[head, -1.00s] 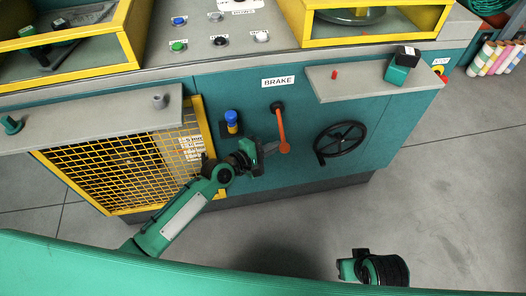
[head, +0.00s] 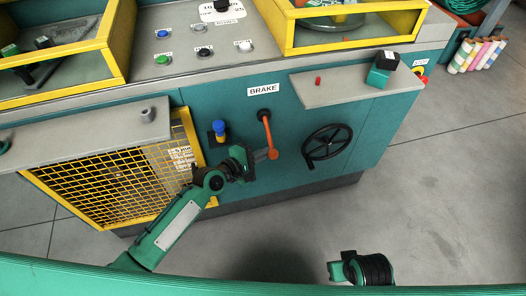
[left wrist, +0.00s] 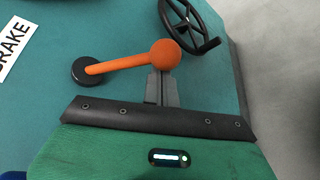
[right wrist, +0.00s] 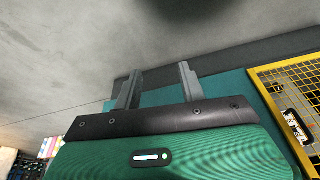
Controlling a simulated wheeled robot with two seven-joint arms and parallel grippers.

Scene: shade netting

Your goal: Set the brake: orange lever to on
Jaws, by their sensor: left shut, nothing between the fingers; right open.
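The orange brake lever (head: 267,135) hangs down, tilted slightly right, from a black pivot on the teal machine front, below the BRAKE label (head: 263,89). Its round orange knob (head: 273,154) is at the lower end. No on or off marks can be read. My left gripper (head: 255,162) is just left of the knob. In the left wrist view the lever (left wrist: 118,65) and knob (left wrist: 165,53) are clear; the shut, empty fingers (left wrist: 161,80) end at the knob's edge, contact uncertain. My right gripper (right wrist: 158,78) is open and empty, low in front of the machine.
A blue knob (head: 219,128) is left of the lever and a black handwheel (head: 327,144) is right of it. A grey shelf (head: 345,90) juts out above the handwheel. A yellow mesh guard (head: 110,185) is at left.

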